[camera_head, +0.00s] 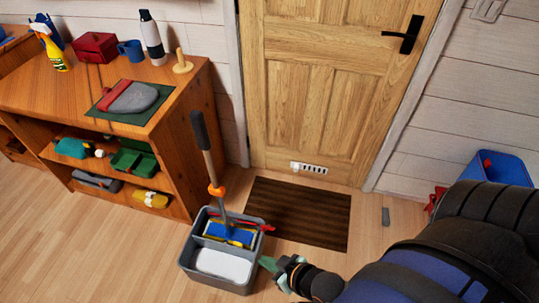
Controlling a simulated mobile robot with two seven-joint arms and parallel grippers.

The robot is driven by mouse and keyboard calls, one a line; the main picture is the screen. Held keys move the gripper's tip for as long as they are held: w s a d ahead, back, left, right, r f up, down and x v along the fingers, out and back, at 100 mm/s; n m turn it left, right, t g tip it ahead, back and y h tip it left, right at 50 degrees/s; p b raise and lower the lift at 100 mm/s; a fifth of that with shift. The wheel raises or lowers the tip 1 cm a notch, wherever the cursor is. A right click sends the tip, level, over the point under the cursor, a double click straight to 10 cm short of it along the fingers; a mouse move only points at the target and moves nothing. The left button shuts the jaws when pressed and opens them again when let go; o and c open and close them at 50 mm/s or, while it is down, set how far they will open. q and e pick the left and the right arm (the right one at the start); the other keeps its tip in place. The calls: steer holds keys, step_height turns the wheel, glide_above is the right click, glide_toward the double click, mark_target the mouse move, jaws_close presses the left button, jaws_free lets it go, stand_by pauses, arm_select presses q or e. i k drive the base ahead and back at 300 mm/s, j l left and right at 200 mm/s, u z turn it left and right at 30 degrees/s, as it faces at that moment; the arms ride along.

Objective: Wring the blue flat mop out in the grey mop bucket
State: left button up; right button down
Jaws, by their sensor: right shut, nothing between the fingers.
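The grey mop bucket (188,262) stands on the wooden floor at the lower middle. The blue flat mop (208,165) stands in it, leaning a little, its dark-gripped handle up and to the left. An orange collar sits on its shaft. Its blue head (231,235) is in the rear compartment, beside yellow and red parts; how deep it sits is unclear. The front compartment shows a pale surface. My right gripper (268,263) is shut and empty at the bucket's right side, close to its wall; whether it touches is unclear. My left gripper is out of view.
A wooden shelf unit (190,100) with several items stands on the left. A dark doormat (300,212) lies before the closed door (315,90). The floor left of the bucket is clear.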

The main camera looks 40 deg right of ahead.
mark_target(264, 227)
steer(key=l+u, duration=0.4)
steer(key=l, duration=0.5)
steer(key=l+u, duration=0.25)
steer(key=l, duration=0.75)
